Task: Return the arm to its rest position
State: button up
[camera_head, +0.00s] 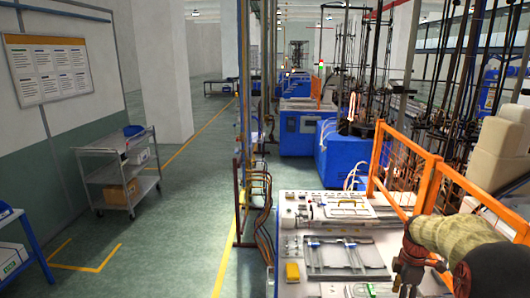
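My arm (455,240) comes in at the lower right, with a tan and dark sleeve-like section. My gripper (409,262) is at its left end, reddish-brown and dark, over the right side of the workbench (290,243). The view is too small to tell whether its fingers are apart or together, and I see nothing clearly held. The lower part of the gripper runs towards the bottom edge of the picture.
An orange guard rail (430,187) stands close behind my arm. Blue machines (303,130) stand beyond. A cart (119,173) is at the left; the aisle floor (180,225) is clear.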

jog(key=s+a+m+t+b, duration=0.2)
jog(key=s+a+m+b, duration=0.5)
jog(key=s+a, duration=0.4)
jog(key=s+a+m+t+b, duration=0.3)
jog(key=s+a+m+b, duration=0.4)
jog(key=s, duration=1)
jog(key=a+b, duration=0.3)
jog(key=a, duration=0.1)
jog(key=shift+s+a+r+m+t, duration=0.25)
jog(key=shift+a+r+m+t, duration=0.05)
